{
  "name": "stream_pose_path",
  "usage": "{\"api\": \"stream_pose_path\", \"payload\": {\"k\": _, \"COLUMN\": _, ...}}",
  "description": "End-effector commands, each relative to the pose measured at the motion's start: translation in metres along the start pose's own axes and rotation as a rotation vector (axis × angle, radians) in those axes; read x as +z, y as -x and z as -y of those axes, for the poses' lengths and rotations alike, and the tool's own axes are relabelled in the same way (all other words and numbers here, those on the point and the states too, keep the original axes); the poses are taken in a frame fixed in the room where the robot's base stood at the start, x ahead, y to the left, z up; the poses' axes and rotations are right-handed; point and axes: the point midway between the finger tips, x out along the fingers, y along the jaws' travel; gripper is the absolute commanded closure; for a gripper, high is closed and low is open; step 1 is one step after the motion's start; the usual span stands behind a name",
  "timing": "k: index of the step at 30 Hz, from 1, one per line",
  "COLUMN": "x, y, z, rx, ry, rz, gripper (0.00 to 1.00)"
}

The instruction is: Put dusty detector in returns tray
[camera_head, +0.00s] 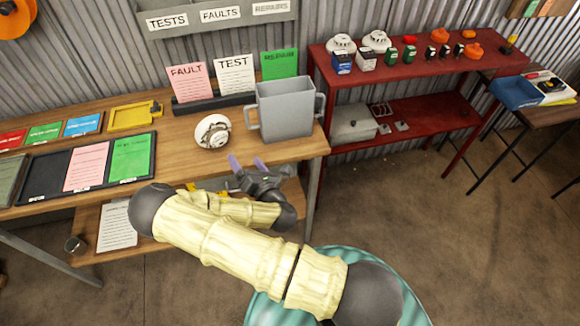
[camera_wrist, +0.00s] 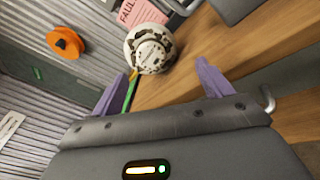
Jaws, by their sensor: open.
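The dusty detector (camera_head: 212,132) is a round white unit with dark brown smudges, standing on the wooden bench left of a grey two-handled bin. In the wrist view the dusty detector (camera_wrist: 150,48) lies just beyond the gap between my fingers. My gripper (camera_head: 246,163) is open and empty, its purple fingers over the bench's front edge, in front and to the right of the detector; it also shows in the wrist view (camera_wrist: 161,72). No label names the returns tray. A blue tray (camera_head: 515,93) stands on the far right table; I cannot tell if it is that one.
The grey bin (camera_head: 286,112) stands close right of the detector. FAULT (camera_head: 187,82) and TEST (camera_head: 235,75) cards stand behind. A black tray (camera_head: 40,176) with coloured sheets and a yellow tray (camera_head: 132,116) lie left. A red shelf (camera_head: 400,110) with several detectors stands right. Bare bench surrounds the detector's front.

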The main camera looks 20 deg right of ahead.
Motion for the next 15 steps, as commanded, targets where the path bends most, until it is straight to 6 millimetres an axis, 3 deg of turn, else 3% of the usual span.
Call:
{"api": "stream_pose_path", "payload": {"k": 9, "x": 0.039, "y": 0.001, "z": 0.050, "rx": -0.382, "ry": -0.535, "rz": 0.140, "gripper": 0.22}}
{"api": "stream_pose_path", "payload": {"k": 15, "x": 0.052, "y": 0.014, "z": 0.066, "rx": -0.597, "ry": -0.896, "rz": 0.232, "gripper": 0.22}}
